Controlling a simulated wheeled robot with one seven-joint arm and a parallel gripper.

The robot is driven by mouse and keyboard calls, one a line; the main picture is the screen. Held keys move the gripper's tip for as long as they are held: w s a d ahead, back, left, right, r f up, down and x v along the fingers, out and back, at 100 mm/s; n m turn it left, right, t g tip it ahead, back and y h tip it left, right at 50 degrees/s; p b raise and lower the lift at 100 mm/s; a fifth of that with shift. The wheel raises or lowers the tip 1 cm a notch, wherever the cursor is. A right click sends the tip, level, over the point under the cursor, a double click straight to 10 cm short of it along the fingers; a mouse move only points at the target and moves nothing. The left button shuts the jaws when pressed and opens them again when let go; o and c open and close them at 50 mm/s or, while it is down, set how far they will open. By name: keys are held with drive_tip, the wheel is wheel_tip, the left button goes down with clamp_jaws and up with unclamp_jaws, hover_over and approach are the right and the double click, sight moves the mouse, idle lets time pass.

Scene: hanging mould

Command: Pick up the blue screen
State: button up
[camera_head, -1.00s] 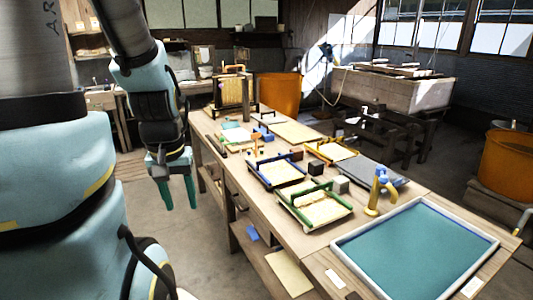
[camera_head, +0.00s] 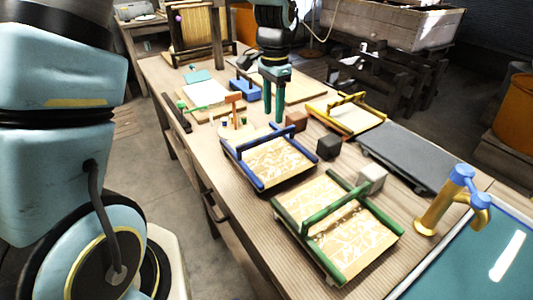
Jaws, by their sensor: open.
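A green screen (camera_head: 365,255) lies in front of the blue one, a yellow screen (camera_head: 360,122) behind right. Dark (camera_head: 329,147), brown (camera_head: 297,121) and pale (camera_head: 372,179) blocks stand nearby. A gold tap (camera_head: 440,210) and a teal basin (camera_head: 480,270) are at the right front.

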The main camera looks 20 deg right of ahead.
sight(270, 134)
drive_tip(key=shift+w+a+f+p, duration=0.15)
drive_tip(key=shift+f+p, duration=0.3)
drive_tip(key=shift+f, duration=1.1)
drive_tip(key=shift+w+a+f+p, duration=0.1)
drive_tip(key=shift+f+p, duration=0.3)
drive_tip(key=shift+f, duration=1.1)
drive_tip(key=shift+w+a+f+p, duration=0.15)
drive_tip(key=shift+f+p, duration=0.3)
drive_tip(key=shift+f, duration=1.1)
drive_tip(key=shift+c, duration=0.2)
clamp_jaws()
